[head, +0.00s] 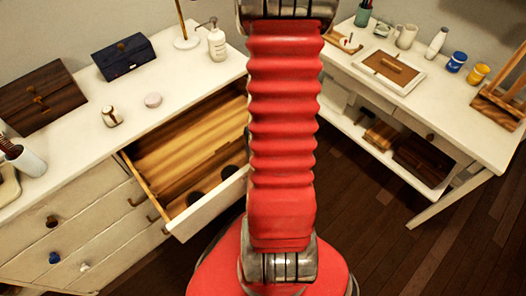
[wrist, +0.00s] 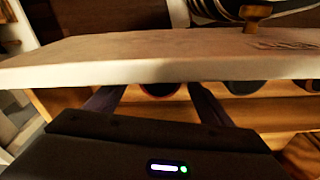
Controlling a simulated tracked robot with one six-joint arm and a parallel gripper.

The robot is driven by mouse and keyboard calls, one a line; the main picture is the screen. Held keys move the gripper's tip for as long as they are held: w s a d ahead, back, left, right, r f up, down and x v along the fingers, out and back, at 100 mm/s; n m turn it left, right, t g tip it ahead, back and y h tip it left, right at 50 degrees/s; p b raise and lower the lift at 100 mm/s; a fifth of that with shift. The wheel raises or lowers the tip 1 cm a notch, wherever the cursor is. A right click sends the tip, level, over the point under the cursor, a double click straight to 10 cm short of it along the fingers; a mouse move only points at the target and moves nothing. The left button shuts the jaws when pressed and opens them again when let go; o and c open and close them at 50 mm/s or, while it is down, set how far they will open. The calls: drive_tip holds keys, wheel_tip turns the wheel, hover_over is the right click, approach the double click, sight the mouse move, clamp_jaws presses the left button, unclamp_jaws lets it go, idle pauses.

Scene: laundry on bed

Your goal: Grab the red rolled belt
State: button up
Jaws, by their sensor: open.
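In the wrist view, the two dark fingers of my gripper (wrist: 155,96) are spread apart and reach toward a pale board edge, which hides their tips. A rounded reddish thing (wrist: 160,90), probably the red rolled belt, shows just below that edge, between the fingers as seen here. Most of it is hidden, and I cannot tell whether the fingers touch it. In the head view, an open wooden drawer (head: 190,150) holds dark round things (head: 197,198). My red arm covers the right part of the drawer, and my gripper does not show there.
In the wrist view, other dark round things (wrist: 245,88) sit to the right of the reddish one. The pale board (wrist: 150,68) crosses close above the fingers. The white dresser top (head: 130,105) bears boxes and a bottle. A white desk (head: 440,105) stands right.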

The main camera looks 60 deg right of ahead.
drive_tip(key=shift+f, duration=0.55)
drive_tip(key=shift+c, duration=0.2)
drive_tip(key=c, duration=1.2)
